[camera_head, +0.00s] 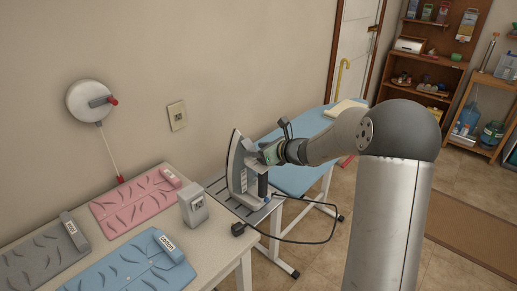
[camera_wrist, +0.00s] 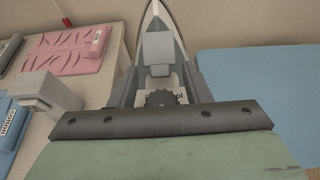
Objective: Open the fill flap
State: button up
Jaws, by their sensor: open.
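A grey iron (camera_head: 238,168) stands upright on a slatted grey rest (camera_head: 218,187) at the near end of the ironing board, and its pointed end is up. In the wrist view the iron (camera_wrist: 152,22) is straight ahead, with a light grey block-like part (camera_wrist: 157,47), possibly the fill flap, in the middle. I cannot tell whether the flap is open or shut. My gripper (camera_head: 259,157) is open at the right side of the iron. In the wrist view its fingers (camera_wrist: 158,85) lie either side of the iron's middle; contact is unclear.
A black cord hangs by the iron, with a plug (camera_head: 238,229) near the table edge. The blue ironing board (camera_head: 290,178) extends behind my arm. The wall is close behind.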

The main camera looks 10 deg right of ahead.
jog(key=shift+w+a+f, duration=0.1)
jog(key=shift+w+a, duration=0.05)
grip_shut()
jog(key=shift+p, duration=0.3)
